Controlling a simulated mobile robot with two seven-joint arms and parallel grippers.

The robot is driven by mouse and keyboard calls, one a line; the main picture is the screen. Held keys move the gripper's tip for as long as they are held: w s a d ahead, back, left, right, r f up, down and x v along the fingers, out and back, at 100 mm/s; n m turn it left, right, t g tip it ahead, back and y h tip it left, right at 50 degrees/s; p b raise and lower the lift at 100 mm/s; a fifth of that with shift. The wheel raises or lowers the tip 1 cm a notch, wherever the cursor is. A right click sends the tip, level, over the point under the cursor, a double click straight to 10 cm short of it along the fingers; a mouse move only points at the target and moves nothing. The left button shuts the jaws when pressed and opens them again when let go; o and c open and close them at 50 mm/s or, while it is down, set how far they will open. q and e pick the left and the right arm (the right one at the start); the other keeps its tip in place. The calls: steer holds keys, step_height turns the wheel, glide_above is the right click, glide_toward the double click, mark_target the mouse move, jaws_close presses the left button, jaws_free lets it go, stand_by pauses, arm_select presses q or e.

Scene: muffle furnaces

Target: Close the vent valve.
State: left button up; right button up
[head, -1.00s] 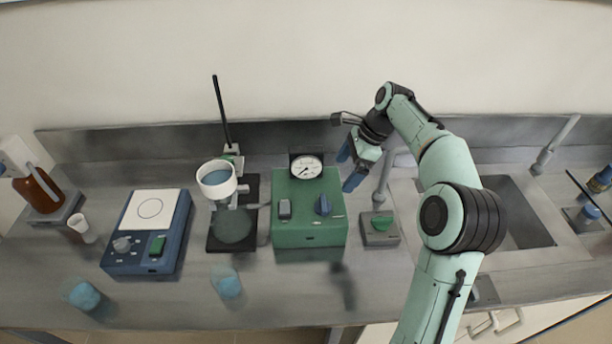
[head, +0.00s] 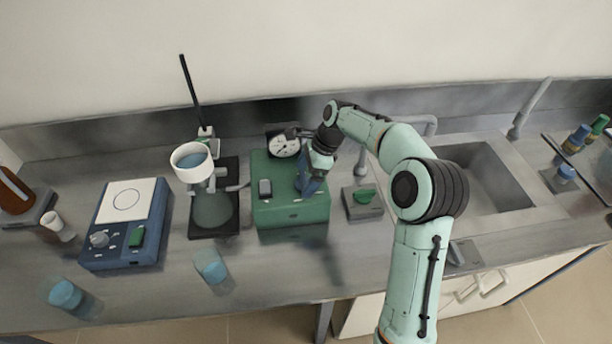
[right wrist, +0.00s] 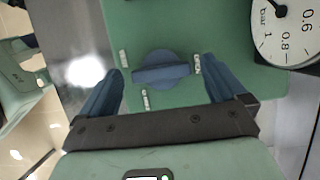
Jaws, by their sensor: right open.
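The vent valve is a blue knob (right wrist: 161,68) with a raised bar, on top of the green box (head: 275,212). In the right wrist view its bar lies nearly level across the picture, with small labels at both ends and one below. My right gripper (head: 311,184) is above the box at the knob. In the right wrist view its two blue fingers (right wrist: 164,82) are apart, one on each side of the knob, with visible gaps. In the head view the gripper largely hides the knob. My left gripper is not in view.
A round pressure gauge (head: 284,146) stands at the box's back edge, and a grey switch (head: 265,188) is left of the knob. A grey block with a green knob (head: 364,195) is at right. A filter funnel (head: 191,160) and blue hotplate (head: 126,223) stand left.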

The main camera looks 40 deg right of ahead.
steer(key=shift+f, duration=0.15)
steer(key=c, duration=1.1)
steer(key=shift+o, duration=0.2)
steer(key=shift+w+n+p, duration=0.1)
steer(key=shift+n+p, duration=0.3)
steer(key=shift+w+r+n+g+p, duration=0.2)
steer(key=shift+n+g+p, duration=0.4)
steer(key=shift+n, duration=0.9)
steer(key=shift+f+n+g+p, duration=0.1)
steer(key=shift+n+g+p, duration=0.3)
steer(key=shift+n, duration=0.5)
steer(key=n+g, duration=0.2)
steer(key=n, duration=0.3)
steer(key=shift+w, duration=0.1)
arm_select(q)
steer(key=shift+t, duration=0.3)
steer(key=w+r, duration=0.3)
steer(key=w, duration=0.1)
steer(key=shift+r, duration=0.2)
arm_select(e)
steer(key=n+g+h, duration=0.1)
steer(key=n, duration=0.2)
steer(key=n+g, duration=0.1)
steer(key=n, duration=0.3)
steer(key=shift+w+a+h, duration=0.1)
steer(key=shift+h, duration=0.3)
steer(key=shift+n, duration=0.3)
